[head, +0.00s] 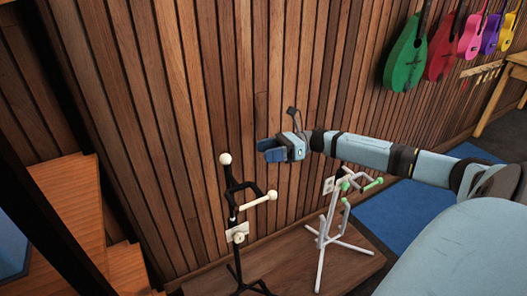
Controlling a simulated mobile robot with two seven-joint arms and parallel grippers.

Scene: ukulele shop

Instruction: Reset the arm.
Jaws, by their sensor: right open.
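My right arm (372,152) reaches in from the right side of the head view, stretched out toward the wooden slat wall. My right gripper (268,150) is at its end, with blue fingers pointing left. It is open and holds nothing that I can see. It hangs above and between two instrument stands, apart from both. My left gripper is not in view.
A black stand with cream knobs (238,237) and a white stand with green pads (331,220) are on a low wooden platform (300,258). Coloured ukuleles, including a green one (405,62), hang at upper right. A blue mat (392,210) covers the floor. Wooden steps (70,205) are at left.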

